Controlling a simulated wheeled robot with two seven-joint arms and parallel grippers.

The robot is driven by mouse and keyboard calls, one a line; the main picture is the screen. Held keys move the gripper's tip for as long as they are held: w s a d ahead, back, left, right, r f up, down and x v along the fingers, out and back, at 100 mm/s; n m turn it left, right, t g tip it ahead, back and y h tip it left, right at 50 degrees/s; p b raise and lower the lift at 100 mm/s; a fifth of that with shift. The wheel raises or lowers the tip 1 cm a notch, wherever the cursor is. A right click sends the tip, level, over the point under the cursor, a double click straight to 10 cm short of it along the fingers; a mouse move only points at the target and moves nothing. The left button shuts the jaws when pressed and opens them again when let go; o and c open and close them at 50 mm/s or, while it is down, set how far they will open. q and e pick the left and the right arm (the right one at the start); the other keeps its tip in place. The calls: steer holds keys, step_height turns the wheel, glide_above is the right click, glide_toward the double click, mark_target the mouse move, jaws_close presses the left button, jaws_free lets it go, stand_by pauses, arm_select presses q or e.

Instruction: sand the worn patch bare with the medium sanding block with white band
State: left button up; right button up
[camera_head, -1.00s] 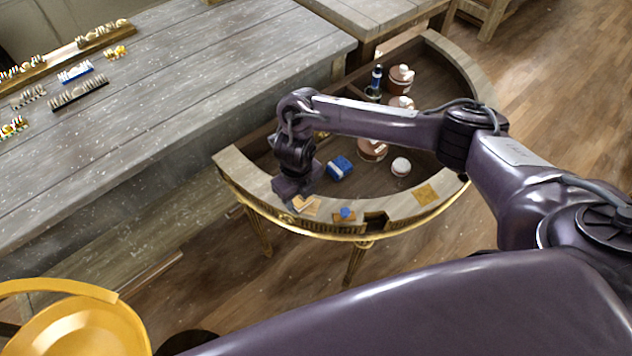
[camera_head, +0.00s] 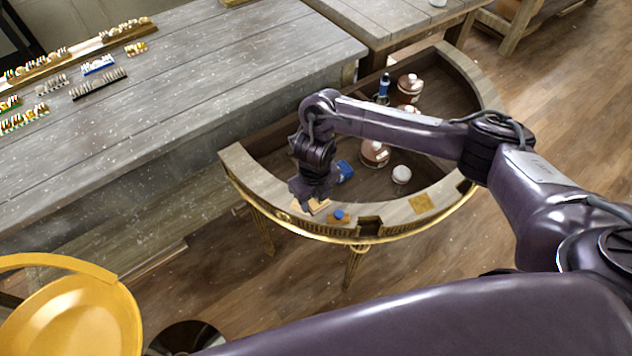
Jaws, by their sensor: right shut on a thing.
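My right gripper (camera_head: 311,199) is low over the front rim of the half-round console (camera_head: 240,166). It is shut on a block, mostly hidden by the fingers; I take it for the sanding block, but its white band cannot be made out. A pale tan patch (camera_head: 321,206) shows on the rim just under and beside the fingers; I take it for the worn patch, and part of it is covered. Whether the block touches it cannot be told. My left gripper is not in view.
A small blue-topped thing (camera_head: 339,215) sits on the rim right of the gripper. A yellowish square (camera_head: 421,203) lies farther right. A grey workbench (camera_head: 200,90) is behind left.

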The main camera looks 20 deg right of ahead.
steer(key=shift+w+a+r+p, duration=0.1)
steer(key=shift+r+p, duration=0.25)
steer(key=shift+r, duration=0.35)
steer(key=shift+r+p, duration=0.5)
steer(key=shift+r, duration=0.3)
steer(key=shift+r+p, duration=0.7)
steer(key=shift+r, duration=0.65)
steer(key=shift+p, duration=0.3)
